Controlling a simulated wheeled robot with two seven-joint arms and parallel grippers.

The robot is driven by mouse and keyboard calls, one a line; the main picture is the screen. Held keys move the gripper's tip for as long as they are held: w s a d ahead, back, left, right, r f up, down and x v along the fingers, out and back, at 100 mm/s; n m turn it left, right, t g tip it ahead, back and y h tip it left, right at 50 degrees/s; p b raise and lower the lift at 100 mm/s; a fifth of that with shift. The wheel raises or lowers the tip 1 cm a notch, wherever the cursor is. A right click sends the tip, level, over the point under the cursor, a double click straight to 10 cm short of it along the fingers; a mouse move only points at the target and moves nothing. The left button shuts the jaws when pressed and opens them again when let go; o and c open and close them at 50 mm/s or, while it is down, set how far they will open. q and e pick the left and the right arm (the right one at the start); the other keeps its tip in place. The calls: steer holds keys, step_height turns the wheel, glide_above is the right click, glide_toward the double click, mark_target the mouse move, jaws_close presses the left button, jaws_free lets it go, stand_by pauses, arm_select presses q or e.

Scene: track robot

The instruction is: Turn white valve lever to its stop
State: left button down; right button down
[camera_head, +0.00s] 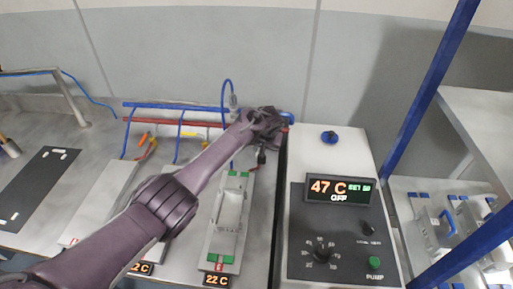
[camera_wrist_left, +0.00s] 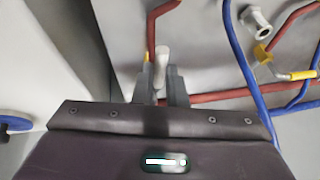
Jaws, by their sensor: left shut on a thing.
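The white valve lever (camera_wrist_left: 162,58) shows in the left wrist view, between the fingertips of my left gripper (camera_wrist_left: 160,78). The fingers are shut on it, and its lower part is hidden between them. A red pipe (camera_wrist_left: 205,97) passes close by the fingers, and another red piece (camera_wrist_left: 152,30) rises just left of the lever. In the head view my left gripper (camera_head: 268,124) is at the back of the bench, by the left rear corner of the control unit. The lever cannot be made out there behind the gripper. My right gripper is not in view.
The white control unit (camera_head: 347,150) stands right of the gripper; its display (camera_head: 340,190) reads 47 C and OFF. Blue pipes (camera_wrist_left: 240,50) and a second lever with a yellow end (camera_wrist_left: 303,75) lie right of the fingers. A long tray (camera_head: 230,215) lies in front.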

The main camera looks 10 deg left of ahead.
arm_select(q)
steer(key=shift+w+d+r, duration=0.1)
stand_by(0.4)
steer(key=c, duration=1.5)
jaws_free()
steer(key=shift+o, duration=0.2)
steer(key=v, duration=0.7)
steer(key=shift+r, duration=0.3)
steer(key=shift+d, duration=0.1)
